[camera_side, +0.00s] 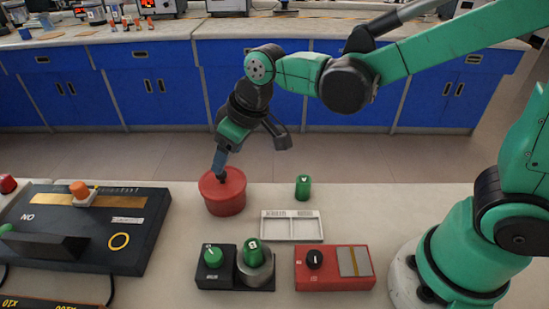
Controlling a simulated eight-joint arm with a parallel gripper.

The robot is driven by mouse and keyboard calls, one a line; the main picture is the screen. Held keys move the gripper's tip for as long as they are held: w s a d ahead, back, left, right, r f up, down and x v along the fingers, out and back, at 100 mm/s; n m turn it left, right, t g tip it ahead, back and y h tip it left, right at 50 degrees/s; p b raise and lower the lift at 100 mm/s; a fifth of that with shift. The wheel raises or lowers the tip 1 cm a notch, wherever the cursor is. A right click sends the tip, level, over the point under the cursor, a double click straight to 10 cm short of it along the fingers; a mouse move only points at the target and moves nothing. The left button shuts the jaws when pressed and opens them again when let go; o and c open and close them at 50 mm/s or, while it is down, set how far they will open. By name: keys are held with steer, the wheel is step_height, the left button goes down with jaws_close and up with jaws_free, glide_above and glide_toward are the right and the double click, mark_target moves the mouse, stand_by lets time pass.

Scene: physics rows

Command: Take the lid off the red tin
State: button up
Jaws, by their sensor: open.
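The red tin (224,204) stands upright on the pale work table. Its red lid (208,186) is on top, with a small dark knob or fingertip showing near its middle. My gripper (221,176) points down at the top of the lid, with its tip at or just above the lid's centre. It is open. The fingers are small in this view and partly overlap, so I cannot tell whether they touch the knob or stand around it.
Right of the tin are a green cylinder (303,187) and a white two-part tray (292,237). In front are a black box with green parts (213,274) and a red box with a dial (333,283). A black panel (140,240) lies left. Bare table is right of the tray.

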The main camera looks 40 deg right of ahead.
mark_target(222, 179)
steer(key=shift+x, duration=2.6)
jaws_close()
